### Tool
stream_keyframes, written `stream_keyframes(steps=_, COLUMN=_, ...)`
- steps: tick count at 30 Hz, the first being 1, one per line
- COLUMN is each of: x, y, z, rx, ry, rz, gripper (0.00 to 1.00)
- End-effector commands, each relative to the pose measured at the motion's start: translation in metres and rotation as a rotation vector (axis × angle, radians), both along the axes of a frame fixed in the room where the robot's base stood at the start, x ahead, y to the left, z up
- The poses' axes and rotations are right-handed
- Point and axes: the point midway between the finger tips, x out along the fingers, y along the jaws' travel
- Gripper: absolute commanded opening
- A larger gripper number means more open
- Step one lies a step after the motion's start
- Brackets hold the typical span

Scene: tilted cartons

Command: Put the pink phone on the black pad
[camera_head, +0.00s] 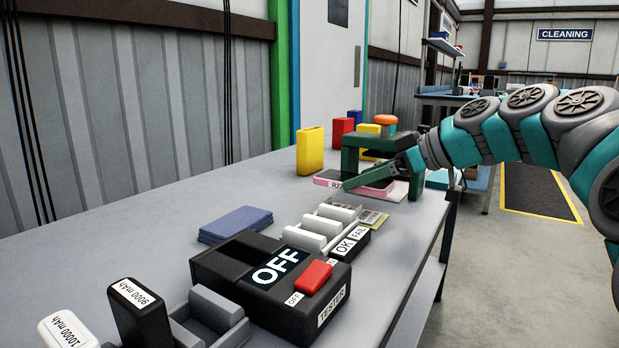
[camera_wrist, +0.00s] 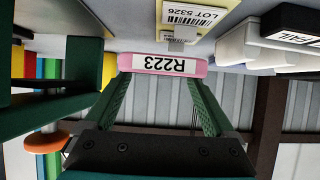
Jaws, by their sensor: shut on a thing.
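The pink phone (camera_wrist: 163,64), with a white label reading R223, sits between the two green fingers of my gripper (camera_wrist: 160,78) in the wrist view. My gripper is shut on it. In the head view, my gripper (camera_head: 352,184) reaches in from the right, low over the far part of the table, and the phone's labelled edge (camera_head: 331,182) shows beside the fingers. The fingers hide part of the phone there. I cannot tell whether it touches the table. I cannot pick out the black pad for certain in either view.
A green frame (camera_head: 350,141) with an orange knob (camera_head: 385,120) stands close behind my gripper. Yellow (camera_head: 310,151), red and blue blocks stand behind. A black tester (camera_head: 290,275), white blocks and a blue cloth-like stack (camera_head: 236,224) lie nearer. The table's left side is clear.

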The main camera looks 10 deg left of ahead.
Motion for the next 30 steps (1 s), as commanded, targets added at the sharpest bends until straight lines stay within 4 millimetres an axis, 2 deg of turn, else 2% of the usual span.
stream_keyframes(steps=18, x=0.072, y=0.115, z=-0.012, rx=-0.001, ry=0.000, rz=0.001, gripper=0.21)
stream_keyframes(steps=24, x=0.082, y=0.131, z=-0.015, rx=-0.001, ry=0.001, rz=0.001, gripper=0.21)
stream_keyframes(steps=30, x=0.082, y=0.132, z=-0.024, rx=0.000, ry=0.002, rz=0.001, gripper=0.21)
